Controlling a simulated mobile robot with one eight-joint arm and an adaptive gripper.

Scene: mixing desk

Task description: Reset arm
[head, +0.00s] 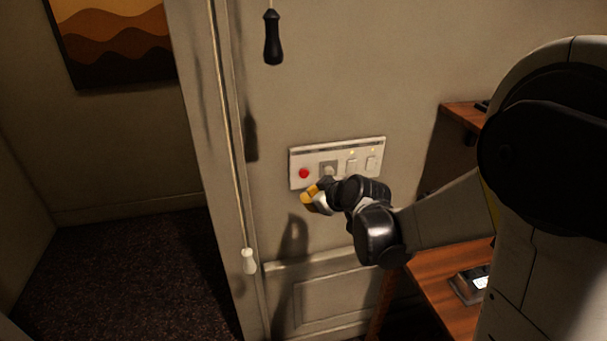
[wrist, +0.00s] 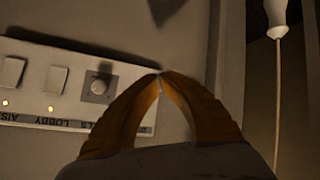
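My gripper (head: 312,197) is at the end of my arm, in front of the lower part of a wall panel in the head view. In the wrist view the yellow fingers of my gripper (wrist: 158,74) meet at their tips, with a narrow gap lower between them. Nothing shows held between them. The fingertips overlap the panel's edge beside the knob in the wrist view; whether they touch it I cannot tell. My arm reaches in from the right, bent at the wrist.
The white panel (head: 336,146) carries a red button (head: 304,173), a knob (wrist: 99,86) and two switches. A black pull handle (head: 272,38) and a white pull handle (head: 249,261) hang nearby. A wooden desk (head: 437,287) stands at right. Dark floor (head: 130,265) lies open at left.

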